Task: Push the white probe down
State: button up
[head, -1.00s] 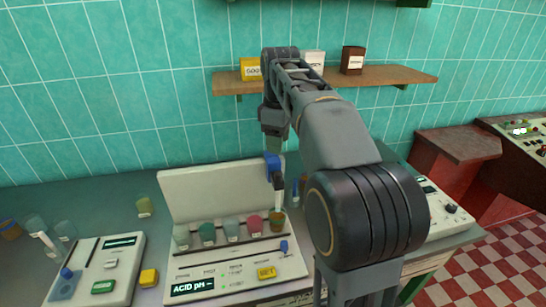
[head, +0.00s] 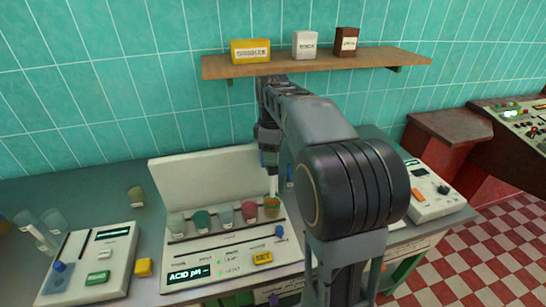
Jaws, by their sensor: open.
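The white probe (head: 273,186) stands upright at the right end of the white tester panel, with its lower end at the amber cup (head: 272,207). I cannot tell how deep it reaches. My gripper (head: 270,162) points down directly above the probe, close to its top. Its jaws are open, but the fingers are small and dark, and I cannot tell whether they touch the probe. The tester's display (head: 188,275) reads "ACID pH –".
Several cups, such as the pink one (head: 249,211), line the tester left of the probe. A blue knob (head: 280,231) and a yellow button (head: 262,258) sit in front. A wooden shelf (head: 315,65) hangs behind my arm. Another device (head: 433,190) stands at right.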

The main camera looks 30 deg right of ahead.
jog(key=shift+f, duration=0.7)
grip_shut()
